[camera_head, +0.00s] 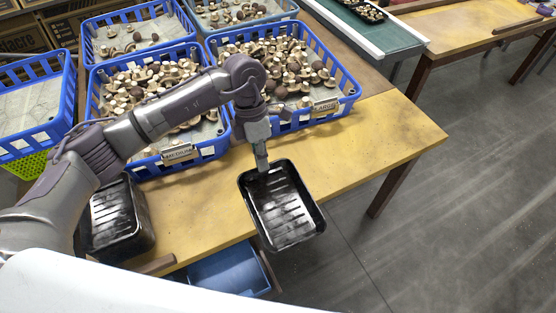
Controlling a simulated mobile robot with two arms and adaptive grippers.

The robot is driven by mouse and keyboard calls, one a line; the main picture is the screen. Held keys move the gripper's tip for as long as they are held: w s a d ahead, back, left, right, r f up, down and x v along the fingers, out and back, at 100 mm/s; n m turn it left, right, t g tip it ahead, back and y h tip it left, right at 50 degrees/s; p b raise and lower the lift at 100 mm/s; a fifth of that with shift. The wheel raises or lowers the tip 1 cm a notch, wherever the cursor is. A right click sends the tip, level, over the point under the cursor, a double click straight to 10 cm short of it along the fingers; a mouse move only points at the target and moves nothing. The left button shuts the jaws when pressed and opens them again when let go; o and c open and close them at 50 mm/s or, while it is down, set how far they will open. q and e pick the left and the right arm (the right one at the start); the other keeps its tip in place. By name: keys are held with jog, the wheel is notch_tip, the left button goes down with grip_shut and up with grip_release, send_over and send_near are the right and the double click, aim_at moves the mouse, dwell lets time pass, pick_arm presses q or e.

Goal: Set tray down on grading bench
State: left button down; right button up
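A black empty tray (283,208) hangs at the front edge of the yellow-brown grading bench (392,128), with its near part out past the edge. My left gripper (262,167) points down at the tray's far rim, and its narrow fingers look closed on that rim. Whether the tray touches the bench top cannot be told from here. My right gripper does not show.
Blue crates of mushrooms labelled MEDIUM (178,155) and LARGE (327,107) stand behind the tray. A black tray stack (120,222) is at left. A blue bin (232,272) sits below the bench edge. The bench's right end is clear. A green conveyor (372,32) is behind.

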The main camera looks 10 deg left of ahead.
pick_arm(q)
jog(key=w+d+f+n+t+b, duration=0.1)
jog(key=w+f+n+t+b, duration=0.1)
jog(key=f+n, duration=0.3)
jog(key=w+f+n+t+h+b, duration=0.1)
jog(key=w+f+n+b, duration=0.1)
jog(key=f+n, duration=0.4)
jog(key=w+d+f+n+t+b, duration=0.1)
jog(key=w+f+n+t+b, duration=0.1)
jog(key=n, duration=0.5)
jog(key=shift+w+d+f+t+h+b, duration=0.1)
jog(key=shift+w+f+b, duration=0.1)
jog(key=shift+f+b, duration=0.35)
jog(key=shift+w+d+f+t+h+b, duration=0.15)
jog(key=shift+f+b, duration=0.2)
jog(key=shift+f, duration=0.3)
jog(key=shift+w+d+f+t+h+b, duration=0.1)
jog(key=shift+w+f+b, duration=0.1)
jog(key=shift+f+b, duration=0.35)
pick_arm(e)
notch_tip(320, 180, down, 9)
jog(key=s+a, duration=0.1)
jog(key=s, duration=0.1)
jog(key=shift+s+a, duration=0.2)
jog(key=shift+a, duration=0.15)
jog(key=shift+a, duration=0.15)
